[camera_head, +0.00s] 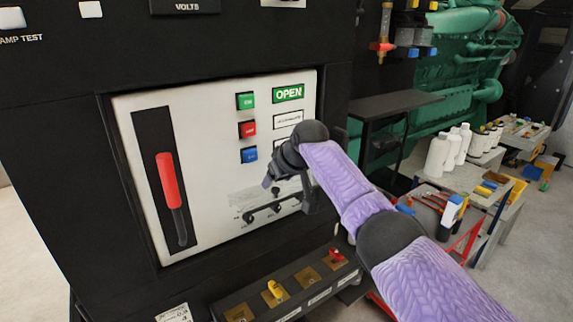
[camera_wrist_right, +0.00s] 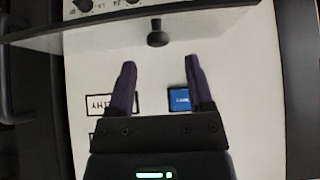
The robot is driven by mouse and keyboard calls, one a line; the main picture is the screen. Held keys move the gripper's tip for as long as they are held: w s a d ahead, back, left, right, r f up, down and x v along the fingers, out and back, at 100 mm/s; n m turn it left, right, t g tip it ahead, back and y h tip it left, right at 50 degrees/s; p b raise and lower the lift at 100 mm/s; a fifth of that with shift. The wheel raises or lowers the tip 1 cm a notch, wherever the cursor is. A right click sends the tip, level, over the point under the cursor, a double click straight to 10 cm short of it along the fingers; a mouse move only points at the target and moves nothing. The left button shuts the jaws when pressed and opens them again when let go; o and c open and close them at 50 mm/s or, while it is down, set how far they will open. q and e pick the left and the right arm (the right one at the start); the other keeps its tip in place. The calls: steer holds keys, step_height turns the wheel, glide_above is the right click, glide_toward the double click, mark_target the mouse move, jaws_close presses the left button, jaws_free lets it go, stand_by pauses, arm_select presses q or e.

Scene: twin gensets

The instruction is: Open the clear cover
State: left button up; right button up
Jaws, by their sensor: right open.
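The clear cover (camera_head: 248,197) is a see-through grey panel low on the right of the white breaker panel. Black controls show behind it, and my right gripper hides part of it. In the wrist view the edge of the cover (camera_wrist_right: 220,18) crosses the top, with a small black knob (camera_wrist_right: 157,36) on it. My right gripper (camera_head: 288,195) is in front of the white panel by the cover. Its fingers (camera_wrist_right: 161,65) are open and empty, with the knob just beyond the gap between their tips. Contact cannot be told. My left gripper is out of view.
A red-handled lever (camera_head: 169,180) sits at the left of the white panel (camera_head: 215,120). Green, red and blue buttons (camera_head: 248,128) are above the cover. A black ledge with a yellow key (camera_head: 274,289) juts out below. A cart with white bottles (camera_head: 437,155) stands right.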

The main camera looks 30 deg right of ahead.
steer(key=b+v, duration=0.1)
steer(key=v, duration=0.5)
steer(key=shift+s+r, duration=0.2)
steer(key=shift+r, duration=0.1)
